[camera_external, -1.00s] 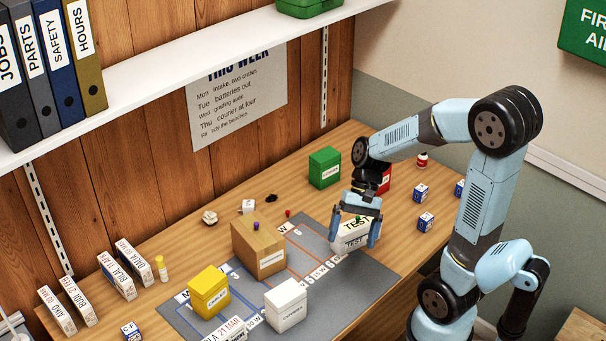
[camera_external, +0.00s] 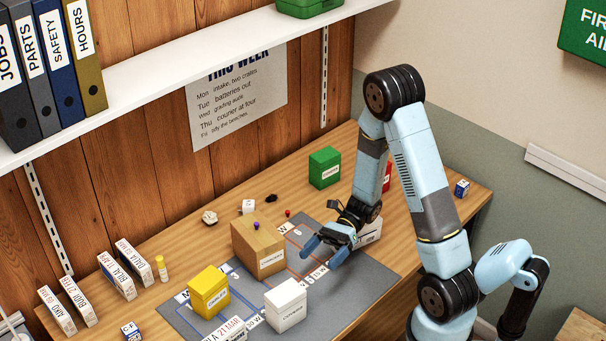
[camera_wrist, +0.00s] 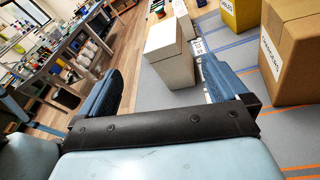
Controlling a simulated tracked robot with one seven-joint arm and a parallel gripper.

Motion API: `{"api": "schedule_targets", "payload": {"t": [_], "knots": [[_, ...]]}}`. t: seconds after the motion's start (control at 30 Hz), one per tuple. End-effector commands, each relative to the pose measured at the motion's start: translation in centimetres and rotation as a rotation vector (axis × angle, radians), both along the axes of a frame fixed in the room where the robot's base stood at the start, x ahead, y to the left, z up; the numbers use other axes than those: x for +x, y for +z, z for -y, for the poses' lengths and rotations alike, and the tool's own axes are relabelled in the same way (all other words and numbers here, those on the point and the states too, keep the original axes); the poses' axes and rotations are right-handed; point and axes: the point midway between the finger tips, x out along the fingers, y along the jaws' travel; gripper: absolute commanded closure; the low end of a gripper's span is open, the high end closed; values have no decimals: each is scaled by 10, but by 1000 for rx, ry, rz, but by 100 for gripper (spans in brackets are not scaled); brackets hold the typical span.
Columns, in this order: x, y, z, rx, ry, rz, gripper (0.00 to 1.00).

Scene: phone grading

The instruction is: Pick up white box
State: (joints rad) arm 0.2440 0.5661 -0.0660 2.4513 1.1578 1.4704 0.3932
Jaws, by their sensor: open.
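My gripper (camera_external: 325,251) is open and empty, above the mat and to the upper right of the white box. In the wrist view its fingers (camera_wrist: 160,82) are spread wide, with nothing between their tips.
A yellow box (camera_external: 209,292) and a brown box (camera_external: 258,250) stand left and behind. A flat white dated box (camera_external: 224,330) lies close to the white box's left. A TEST box (camera_external: 370,231) is partly hidden behind my gripper. The mat's right front is clear.

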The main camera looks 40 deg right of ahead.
Motion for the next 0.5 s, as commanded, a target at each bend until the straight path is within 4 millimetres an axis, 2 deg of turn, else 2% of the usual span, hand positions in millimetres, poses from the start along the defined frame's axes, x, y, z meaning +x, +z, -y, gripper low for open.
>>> {"api": "schedule_targets", "payload": {"t": [0.1, 0.27, 0.5], "knots": [[5, -10, 2, 27, -42, -48, 0], [7, -14, -3, 38, -60, -67, 0], [4, -19, -41, 39, -56, -68, 0]]}}
